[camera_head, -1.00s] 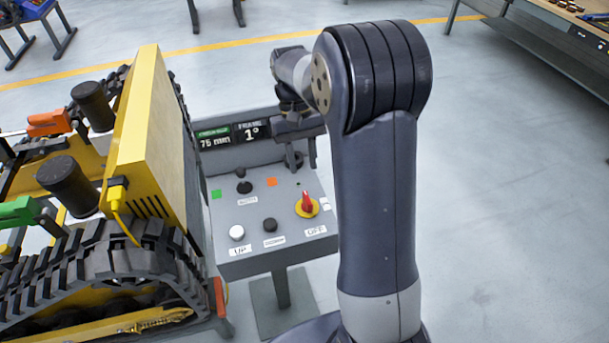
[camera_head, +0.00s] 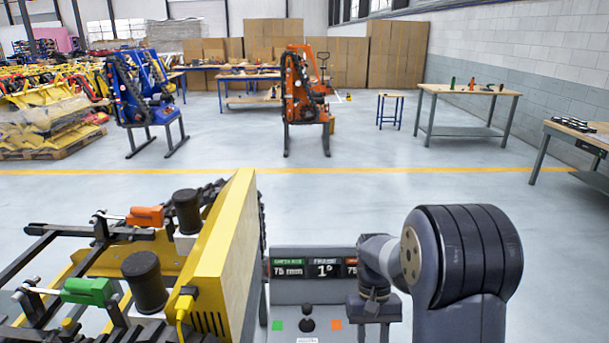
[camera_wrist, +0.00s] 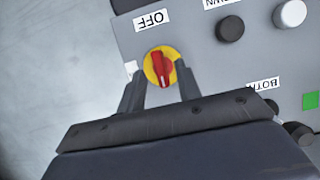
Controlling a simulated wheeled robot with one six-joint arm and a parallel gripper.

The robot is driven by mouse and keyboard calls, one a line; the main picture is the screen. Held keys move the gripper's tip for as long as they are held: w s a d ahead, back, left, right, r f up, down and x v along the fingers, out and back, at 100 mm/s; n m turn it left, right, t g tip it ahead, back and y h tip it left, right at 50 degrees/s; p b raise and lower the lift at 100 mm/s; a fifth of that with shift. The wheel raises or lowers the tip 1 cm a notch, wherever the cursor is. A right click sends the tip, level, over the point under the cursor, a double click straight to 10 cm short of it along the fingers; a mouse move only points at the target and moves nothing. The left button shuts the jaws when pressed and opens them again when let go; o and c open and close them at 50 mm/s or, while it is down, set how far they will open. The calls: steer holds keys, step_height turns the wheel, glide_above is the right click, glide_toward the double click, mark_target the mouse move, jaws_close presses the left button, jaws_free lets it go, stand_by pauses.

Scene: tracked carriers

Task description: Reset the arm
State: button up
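My arm reaches forward over the control panel (camera_head: 290,290) in the head view. My gripper (camera_head: 378,308) hangs over the panel's right side there, its fingertips unclear. In the wrist view my gripper (camera_wrist: 158,76) is open, with its two fingers apart. The red rotary switch on a yellow disc (camera_wrist: 160,66), beside the OFF label, shows between and just beyond the fingertips. I cannot tell whether a finger touches it. Nothing is seen held between the fingers.
A yellow tracked carrier (camera_head: 232,250) stands close on the left. The panel carries a black joystick (camera_head: 308,318) and a display reading 75 mm and 1° (camera_head: 322,268). An orange machine (camera_head: 303,95), a blue one (camera_head: 130,90) and a workbench (camera_head: 468,90) stand farther back. Open floor lies between.

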steer(key=x, duration=0.3)
steer(key=shift+r, duration=0.1)
stand_by(0.3)
